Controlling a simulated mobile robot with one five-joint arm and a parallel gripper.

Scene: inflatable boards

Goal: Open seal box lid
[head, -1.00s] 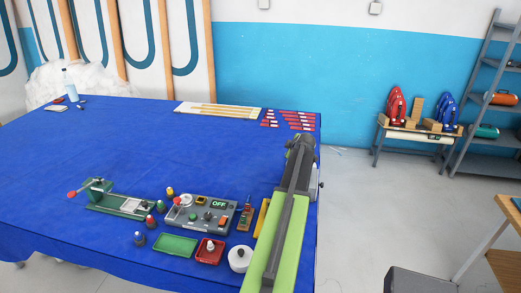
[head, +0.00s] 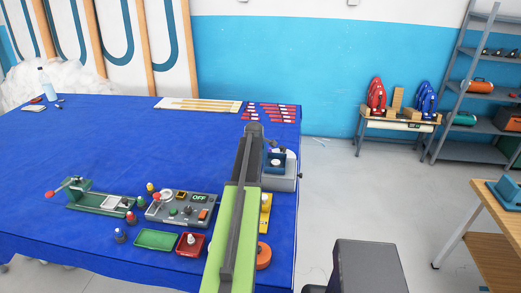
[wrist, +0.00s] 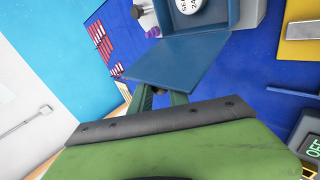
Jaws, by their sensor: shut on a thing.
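The blue seal box (head: 280,158) sits on a grey base at the table's right edge, partly hidden by my arm in the head view. In the wrist view the box (wrist: 232,16) stands open at the top, with a white round piece marked with lettering inside it. Its flat blue lid (wrist: 178,60) is swung out from the box toward my gripper. My gripper (wrist: 160,97) has its green fingers at the lid's near edge and is shut on the lid. The fingertips are partly hidden by the lid. In the head view my gripper is hidden behind my arm.
Left of my arm are a control panel (head: 183,208) reading OFF, a green tray (head: 156,239), a red tray (head: 190,244) and a clamp fixture (head: 98,202). Red strips (head: 270,114) lie at the back. A wooden table (head: 490,230) stands right, across open floor.

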